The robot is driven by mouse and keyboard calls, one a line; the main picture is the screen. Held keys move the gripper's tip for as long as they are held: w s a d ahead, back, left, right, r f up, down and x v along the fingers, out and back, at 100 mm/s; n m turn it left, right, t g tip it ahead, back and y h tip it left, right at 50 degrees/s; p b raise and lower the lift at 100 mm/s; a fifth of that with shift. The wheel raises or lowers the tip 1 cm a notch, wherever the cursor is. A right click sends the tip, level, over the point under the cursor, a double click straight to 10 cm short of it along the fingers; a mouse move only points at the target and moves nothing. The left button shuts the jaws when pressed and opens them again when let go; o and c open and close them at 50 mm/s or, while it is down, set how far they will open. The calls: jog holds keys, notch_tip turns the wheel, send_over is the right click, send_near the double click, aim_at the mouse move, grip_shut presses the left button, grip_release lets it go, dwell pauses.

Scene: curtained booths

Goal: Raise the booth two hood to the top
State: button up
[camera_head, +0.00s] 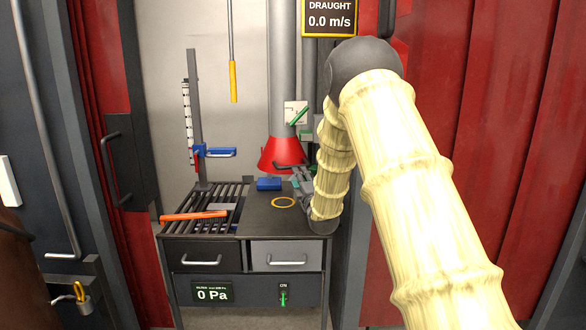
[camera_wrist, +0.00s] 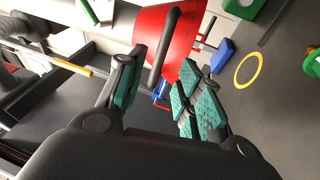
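The red cone-shaped hood (camera_head: 282,152) hangs at the lower end of a grey vertical duct (camera_head: 282,65), low over the bench. It fills the upper middle of the wrist view (camera_wrist: 180,32). A dark bar handle (camera_wrist: 164,45) sticks out from the hood. My gripper (camera_wrist: 160,72) is open, with its teal-padded fingers on either side of the bar's near end. Whether either pad touches the bar I cannot tell. In the head view my gripper (camera_head: 299,183) is small, beside the hood's lower right edge, and partly hidden by my arm.
The bench (camera_head: 265,222) carries a blue block (camera_head: 269,184), a yellow ring (camera_head: 283,202) and an orange bar (camera_head: 194,216) on a slatted grille. A scale post with a blue clamp (camera_head: 217,152) stands left. A yellow-handled pull (camera_head: 233,82) hangs behind. Red curtains (camera_head: 480,130) flank the booth.

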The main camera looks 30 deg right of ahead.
jog(key=p+x, duration=0.1)
jog(key=x, duration=0.7)
jog(key=shift+w+d, duration=0.1)
jog(key=shift+w, duration=0.1)
grip_shut()
